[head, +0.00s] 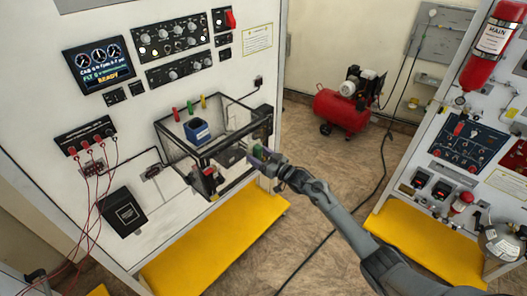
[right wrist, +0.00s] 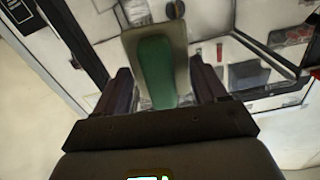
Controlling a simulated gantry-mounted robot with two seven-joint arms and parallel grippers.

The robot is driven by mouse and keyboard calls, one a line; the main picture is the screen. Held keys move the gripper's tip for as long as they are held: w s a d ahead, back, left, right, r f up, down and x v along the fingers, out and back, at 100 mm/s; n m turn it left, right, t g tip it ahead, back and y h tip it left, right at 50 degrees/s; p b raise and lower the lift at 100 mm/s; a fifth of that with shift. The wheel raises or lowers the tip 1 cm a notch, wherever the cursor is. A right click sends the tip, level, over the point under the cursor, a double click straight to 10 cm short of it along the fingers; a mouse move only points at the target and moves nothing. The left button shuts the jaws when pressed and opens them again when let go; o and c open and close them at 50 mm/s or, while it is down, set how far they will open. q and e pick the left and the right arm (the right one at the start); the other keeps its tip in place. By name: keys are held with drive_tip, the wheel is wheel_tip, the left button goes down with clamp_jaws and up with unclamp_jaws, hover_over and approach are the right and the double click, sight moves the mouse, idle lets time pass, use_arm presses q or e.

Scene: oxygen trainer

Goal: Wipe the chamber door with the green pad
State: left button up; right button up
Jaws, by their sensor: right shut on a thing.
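The clear chamber (head: 172,138) with a black frame stands out from the white panel in the head view. Its front side, where the door seems to be, is partly hidden by dark parts and by my gripper. My right gripper (head: 263,158) is at the chamber's right front corner. It is shut on the green pad (head: 256,150). In the right wrist view the green pad (right wrist: 156,72), with a grey-tan plate behind it, stands between the fingers of my right gripper (right wrist: 160,88). I cannot tell whether the pad touches the door.
A blue block (head: 197,131) sits inside the chamber. Red cables (head: 85,205) hang at the left. A yellow step (head: 215,240) lies below the panel. A red compressor (head: 345,108) stands behind, with open floor in front. A second panel (head: 470,150) is at the right.

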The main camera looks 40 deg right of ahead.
drive_tip(key=shift+s+a+r+p, duration=0.1)
drive_tip(key=shift+a+p, duration=0.7)
drive_tip(key=shift+a, duration=0.7)
drive_tip(key=shift+s+a+p, duration=0.1)
drive_tip(key=shift+a+p, duration=0.65)
drive_tip(key=shift+a, duration=1.65)
drive_tip(key=shift+s+p, duration=0.35)
drive_tip(key=shift+p, duration=0.3)
drive_tip(key=shift+s+p, duration=0.35)
drive_tip(key=s+p, duration=0.1)
drive_tip(key=s, duration=0.1)
drive_tip(key=s+p, duration=0.2)
drive_tip(key=shift+s+d, duration=0.2)
drive_tip(key=shift+s, duration=0.1)
